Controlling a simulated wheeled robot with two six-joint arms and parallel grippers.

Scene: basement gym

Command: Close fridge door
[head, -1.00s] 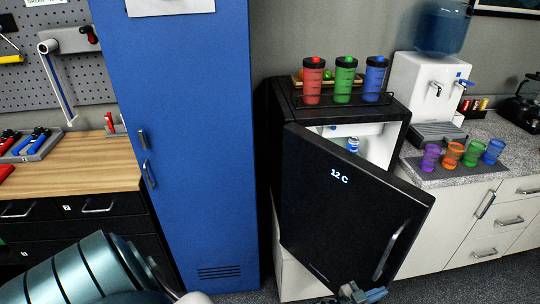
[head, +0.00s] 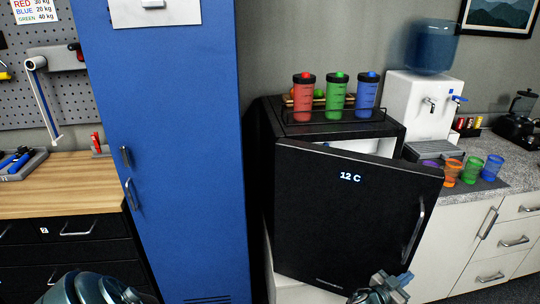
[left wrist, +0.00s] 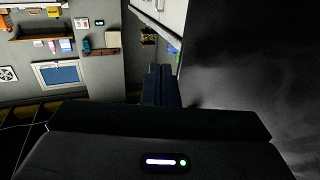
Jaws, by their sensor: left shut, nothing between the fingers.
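The black mini fridge (head: 268,118) stands on a white cabinet right of the blue locker. Its black fridge door (head: 345,220) shows "12 C" and has a silver handle on its right side. The door is ajar, with a narrow gap to the white interior along its top. My left gripper (head: 388,287) is at the door's lower right corner, shut and empty; I cannot tell whether it touches the door. In the left wrist view, the gripper (left wrist: 160,85) points along a dark surface on the right, likely the door. My right gripper is not in view.
Red, green and blue shaker bottles (head: 337,96) stand in a rack on the fridge. A water dispenser (head: 415,105) and several coloured cups (head: 472,170) are on the counter at right. The blue locker (head: 165,150) stands close on the left.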

